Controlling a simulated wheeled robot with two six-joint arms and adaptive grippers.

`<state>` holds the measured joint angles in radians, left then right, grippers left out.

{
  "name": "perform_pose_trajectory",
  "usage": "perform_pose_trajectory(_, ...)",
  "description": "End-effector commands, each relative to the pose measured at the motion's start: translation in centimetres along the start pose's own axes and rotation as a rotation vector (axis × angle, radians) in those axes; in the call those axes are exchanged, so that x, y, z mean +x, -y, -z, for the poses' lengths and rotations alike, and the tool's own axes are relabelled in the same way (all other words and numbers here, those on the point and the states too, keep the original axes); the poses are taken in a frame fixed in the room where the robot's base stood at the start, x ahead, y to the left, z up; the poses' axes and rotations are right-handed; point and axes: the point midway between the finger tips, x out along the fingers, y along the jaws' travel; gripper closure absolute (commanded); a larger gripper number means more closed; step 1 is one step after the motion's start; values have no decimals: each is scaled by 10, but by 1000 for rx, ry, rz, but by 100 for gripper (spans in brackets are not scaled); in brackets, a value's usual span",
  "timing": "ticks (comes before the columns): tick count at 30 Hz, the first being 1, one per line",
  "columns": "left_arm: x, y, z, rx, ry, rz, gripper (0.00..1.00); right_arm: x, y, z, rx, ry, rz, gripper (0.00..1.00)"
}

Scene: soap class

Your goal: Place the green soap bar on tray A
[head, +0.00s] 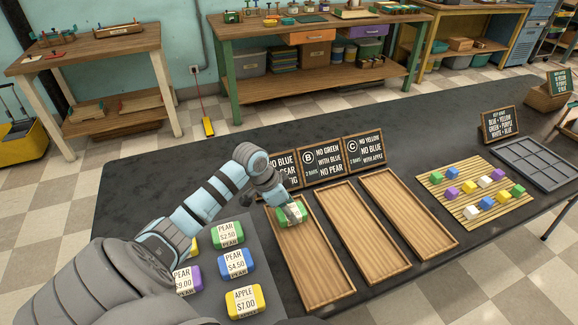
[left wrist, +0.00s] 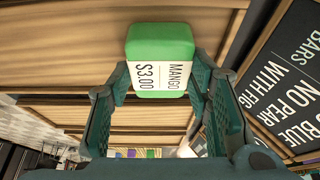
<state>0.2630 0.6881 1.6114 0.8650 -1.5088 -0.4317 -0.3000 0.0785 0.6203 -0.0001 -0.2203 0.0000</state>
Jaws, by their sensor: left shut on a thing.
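My left gripper (head: 283,203) is shut on a green soap bar (head: 292,215) at the far end of tray A (head: 318,268), the leftmost wooden tray. In the left wrist view the green bar (left wrist: 160,45), labelled mango $3.00, sits between the fingertips (left wrist: 158,84) with wood behind it. I cannot tell whether it touches the tray floor. Another green bar (head: 227,234), labelled pear $2.50, lies on the grey mat. My right gripper is not in view.
Sign A (head: 284,160) is partly hidden by my arm. Trays B (head: 352,235) and C (head: 409,215) look empty. Blue (head: 236,263), yellow (head: 244,301) and purple bars lie on the mat at left. A slatted board (head: 450,205) with coloured cubes is at right.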

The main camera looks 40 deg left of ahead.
Motion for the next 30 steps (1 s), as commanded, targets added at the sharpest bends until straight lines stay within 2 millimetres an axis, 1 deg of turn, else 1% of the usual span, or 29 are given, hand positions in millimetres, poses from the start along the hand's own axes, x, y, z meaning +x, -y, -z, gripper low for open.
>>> perform_pose_trajectory(1, 1, 0, 0, 0, 0, 0, 86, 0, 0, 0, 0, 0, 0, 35)
perform_pose_trajectory(2, 1, 0, 0, 0, 0, 0, 52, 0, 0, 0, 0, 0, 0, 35)
perform_pose_trajectory(3, 1, 0, 0, 0, 0, 0, 45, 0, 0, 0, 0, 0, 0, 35)
perform_pose_trajectory(5, 1, 0, 0, 0, 0, 0, 36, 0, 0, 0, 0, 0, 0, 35)
perform_pose_trajectory(14, 0, 0, 0, 0, 0, 0, 35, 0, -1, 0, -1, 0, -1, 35)
perform_pose_trajectory(17, -6, 1, 0, 1, 0, 2, 35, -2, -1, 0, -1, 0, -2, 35)
perform_pose_trajectory(20, -23, 1, 1, 2, 1, 3, 35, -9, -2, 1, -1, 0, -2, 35)
perform_pose_trajectory(27, -86, 1, 1, 4, 2, 5, 35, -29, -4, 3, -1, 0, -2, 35)
perform_pose_trajectory(30, -107, 1, 1, 3, 2, 4, 35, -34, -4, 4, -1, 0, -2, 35)
